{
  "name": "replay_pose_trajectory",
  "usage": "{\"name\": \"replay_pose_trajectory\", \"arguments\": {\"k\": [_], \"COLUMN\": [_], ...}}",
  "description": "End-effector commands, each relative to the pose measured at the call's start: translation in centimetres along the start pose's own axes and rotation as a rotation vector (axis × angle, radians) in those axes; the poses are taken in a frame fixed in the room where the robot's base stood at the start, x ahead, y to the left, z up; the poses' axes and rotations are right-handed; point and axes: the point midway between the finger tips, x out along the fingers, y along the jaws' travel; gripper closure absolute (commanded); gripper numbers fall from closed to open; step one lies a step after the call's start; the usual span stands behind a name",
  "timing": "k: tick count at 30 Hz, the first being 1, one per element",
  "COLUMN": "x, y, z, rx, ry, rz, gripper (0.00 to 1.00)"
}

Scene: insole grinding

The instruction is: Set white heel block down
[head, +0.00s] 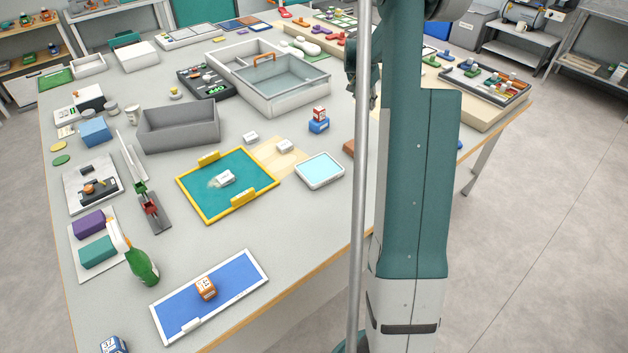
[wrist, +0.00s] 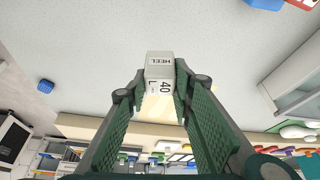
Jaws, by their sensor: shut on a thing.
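The white heel block (wrist: 160,66), marked "HEEL" and "40 L", sits between the fingertips of my gripper (wrist: 161,82) in the wrist view. The green ribbed fingers are shut on its two sides. Grey tabletop shows around it, and a pale wooden patch shows just past it; I cannot tell whether the block touches a surface. In the head view the held block is hidden, and dark parts of my arm (head: 364,75) show beside the column. Other small white blocks lie near the wooden board (head: 272,152) and on the green, yellow-edged tray (head: 186,186).
A grey bin (head: 180,128) and a clear-lidded box (head: 283,95) stand behind the board. A blue-and-red block (head: 318,121) and a light-blue pad (head: 320,170) are close to it. A blue mat (head: 225,295) lies at the front. Bare table lies between them.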

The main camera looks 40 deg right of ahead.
Motion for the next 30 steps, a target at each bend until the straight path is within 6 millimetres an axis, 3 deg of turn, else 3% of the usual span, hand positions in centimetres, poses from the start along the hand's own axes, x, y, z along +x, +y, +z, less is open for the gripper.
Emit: {"name": "replay_pose_trajectory", "arguments": {"k": [5,11,21,30], "x": [-0.8,-2.7,-7.5,-11.4], "y": [-0.6,-1.7,-3.1,-2.6], "z": [1.6,5.6,16.0,25.1], "rx": [0.001,0.013,0.042,0.072], "ry": [-0.003,-0.011,-0.024,-0.030], "rz": [0.000,0.003,0.015,0.030], "gripper": [0.89,0.89,0.89,0.89]}}
